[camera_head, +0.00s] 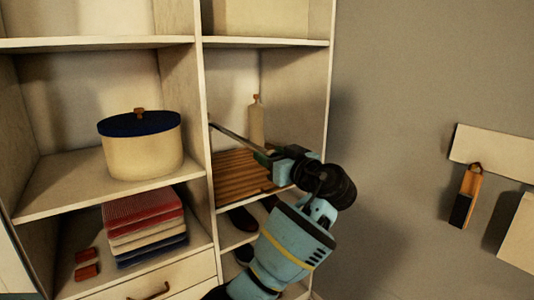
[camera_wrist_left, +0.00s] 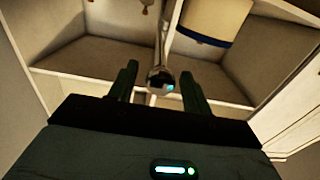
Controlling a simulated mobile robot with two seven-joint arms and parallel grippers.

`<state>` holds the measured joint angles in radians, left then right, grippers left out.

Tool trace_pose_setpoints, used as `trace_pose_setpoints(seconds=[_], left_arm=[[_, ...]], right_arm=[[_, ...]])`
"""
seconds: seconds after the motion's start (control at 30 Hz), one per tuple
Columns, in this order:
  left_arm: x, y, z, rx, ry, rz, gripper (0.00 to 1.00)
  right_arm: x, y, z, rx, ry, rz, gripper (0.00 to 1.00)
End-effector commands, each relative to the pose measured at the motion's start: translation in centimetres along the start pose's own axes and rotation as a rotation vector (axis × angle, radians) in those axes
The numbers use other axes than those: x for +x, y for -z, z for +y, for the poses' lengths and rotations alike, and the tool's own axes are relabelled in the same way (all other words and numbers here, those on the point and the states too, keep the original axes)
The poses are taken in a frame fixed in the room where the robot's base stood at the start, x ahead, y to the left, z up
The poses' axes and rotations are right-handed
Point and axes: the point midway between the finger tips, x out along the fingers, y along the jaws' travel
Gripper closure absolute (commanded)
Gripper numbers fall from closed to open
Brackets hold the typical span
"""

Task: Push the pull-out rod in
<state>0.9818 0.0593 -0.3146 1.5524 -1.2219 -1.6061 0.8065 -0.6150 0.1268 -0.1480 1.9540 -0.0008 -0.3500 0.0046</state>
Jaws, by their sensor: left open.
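The pull-out rod (camera_head: 228,131) is a thin metal bar. In the head view it sticks out of the closet's right-hand compartment near the middle divider, towards my left gripper (camera_head: 264,154). In the left wrist view, the rod's round shiny end (camera_wrist_left: 161,78) lies between the two dark fingers of the left gripper (camera_wrist_left: 158,84). The fingers are apart, with a gap on each side of the rod. Whether the rod's end touches the gripper's palm cannot be told. My right gripper is in neither view.
The wooden closet (camera_head: 199,190) has a divider beside the rod. A slatted wooden rack (camera_head: 235,172) and a pale bottle (camera_head: 256,122) are close to the gripper. A round box with blue lid (camera_head: 142,150) and folded clothes (camera_head: 143,228) fill left shelves.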

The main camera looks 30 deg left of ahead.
Motion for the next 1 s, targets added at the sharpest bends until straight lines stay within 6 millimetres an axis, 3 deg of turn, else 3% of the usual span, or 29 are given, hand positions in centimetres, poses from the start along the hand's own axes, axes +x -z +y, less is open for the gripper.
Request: trace_pose_setpoints(seconds=[0.2, 0.47, 0.87, 1.0], left_arm=[[1.6, 0.1, 0.0, -0.001, -0.001, 0.001, 0.51], [1.7, -0.1, 0.0, 0.001, -0.001, 0.000, 0.51], [1.7, -0.1, 0.0, 0.001, -0.001, -0.001, 1.00], [1.7, -0.1, 0.0, 0.001, -0.001, -0.001, 1.00]], right_arm=[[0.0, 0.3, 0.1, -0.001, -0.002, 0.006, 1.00], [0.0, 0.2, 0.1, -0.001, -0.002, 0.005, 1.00], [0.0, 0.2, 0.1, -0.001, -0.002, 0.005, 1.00], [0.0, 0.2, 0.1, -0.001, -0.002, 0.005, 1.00]])
